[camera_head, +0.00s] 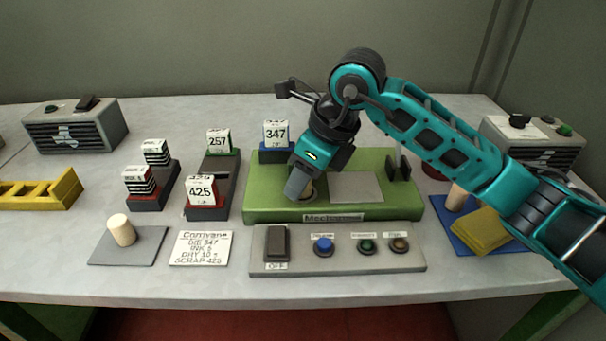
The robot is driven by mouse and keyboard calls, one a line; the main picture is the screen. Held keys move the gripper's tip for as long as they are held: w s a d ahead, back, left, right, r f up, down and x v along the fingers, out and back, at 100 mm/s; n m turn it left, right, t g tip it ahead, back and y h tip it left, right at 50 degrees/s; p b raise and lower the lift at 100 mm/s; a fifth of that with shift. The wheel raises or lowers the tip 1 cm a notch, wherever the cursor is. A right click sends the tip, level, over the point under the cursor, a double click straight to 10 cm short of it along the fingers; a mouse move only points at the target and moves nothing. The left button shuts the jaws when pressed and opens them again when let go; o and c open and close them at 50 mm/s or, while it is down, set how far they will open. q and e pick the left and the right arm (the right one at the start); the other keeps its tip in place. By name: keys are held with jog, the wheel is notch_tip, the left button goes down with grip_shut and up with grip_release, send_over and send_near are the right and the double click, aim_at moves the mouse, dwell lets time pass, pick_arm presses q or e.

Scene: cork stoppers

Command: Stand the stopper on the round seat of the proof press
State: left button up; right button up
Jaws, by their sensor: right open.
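The green proof press (400,205), labelled "Mechanismus" or similar, stands in the middle of the table. My right gripper (302,187) points down over the left part of its bed and is open. Another pale stopper (122,230) stands upright on a grey mat at the left. A further stopper (457,197) is on the blue mat at the right. My left gripper is out of view.
A grey panel (340,263) with a switch and buttons lies before the press. Numbered blocks on dark stands (228,180) and a written card (201,248) are left of it. A yellow cloth (478,233) lies on the blue mat (444,226). Grey boxes (75,128) stand behind.

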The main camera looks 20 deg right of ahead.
pick_arm(q)
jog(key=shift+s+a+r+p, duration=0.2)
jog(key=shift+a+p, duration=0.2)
jog(key=shift+p, duration=0.25)
pick_arm(e)
jog(key=v, duration=1.2)
jog(key=shift+r, duration=0.1)
